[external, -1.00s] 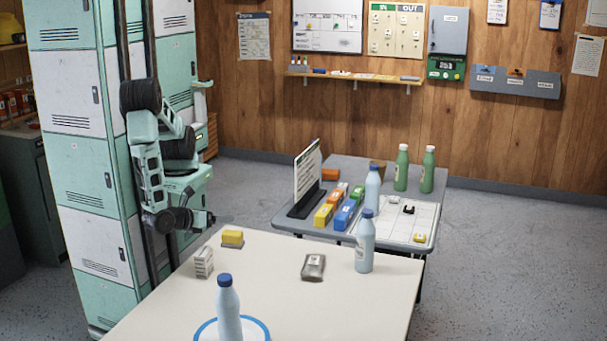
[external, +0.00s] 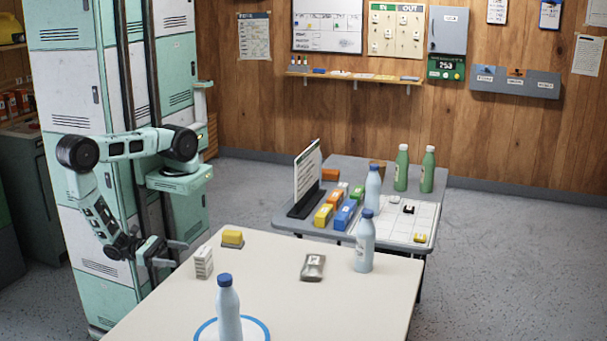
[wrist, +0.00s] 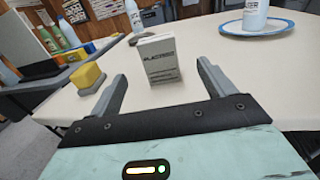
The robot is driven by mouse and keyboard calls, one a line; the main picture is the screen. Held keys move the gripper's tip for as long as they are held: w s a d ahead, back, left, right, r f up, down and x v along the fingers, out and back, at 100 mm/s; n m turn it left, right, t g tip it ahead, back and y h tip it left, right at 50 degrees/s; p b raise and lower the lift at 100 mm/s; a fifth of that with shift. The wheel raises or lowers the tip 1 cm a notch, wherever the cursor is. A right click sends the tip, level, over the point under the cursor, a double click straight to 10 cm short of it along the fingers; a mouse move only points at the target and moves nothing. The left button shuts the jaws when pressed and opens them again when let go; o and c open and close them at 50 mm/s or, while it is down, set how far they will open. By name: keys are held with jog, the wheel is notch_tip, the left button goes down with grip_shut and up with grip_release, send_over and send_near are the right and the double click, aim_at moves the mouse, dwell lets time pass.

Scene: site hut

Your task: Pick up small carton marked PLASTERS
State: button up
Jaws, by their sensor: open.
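The small white carton (wrist: 161,62) stands upright on the near table in the wrist view, with dark lettering that looks like PLASTERS on its face. It also stands near the table's left edge in the external view (external: 204,262). My gripper (wrist: 162,85) is open and empty, its two fingers pointing at the carton, which appears between and beyond the fingertips. In the external view my gripper (external: 178,254) is just left of the carton, by the table edge, and apart from it.
A grey table (external: 285,218) behind holds several bottles and boxes.

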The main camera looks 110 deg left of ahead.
aim_at(209, 260)
jog(key=w, duration=0.2)
jog(key=w+a, duration=0.1)
jog(key=w, duration=0.2)
jog(key=shift+p, duration=0.35)
jog(key=shift+w+a+f+p, duration=0.1)
jog(key=shift+w+a+p, duration=0.15)
jog(key=shift+w, duration=0.8)
jog(key=shift+w+a+f+p, duration=0.1)
jog(key=shift+w+a+p, duration=0.1)
jog(key=shift+w, duration=0.85)
jog(key=shift+w+a+f+p, duration=0.15)
jog(key=shift+w+p, duration=0.1)
jog(key=shift+w, duration=0.8)
jog(key=shift+r, duration=0.1)
jog(key=c, duration=1.1)
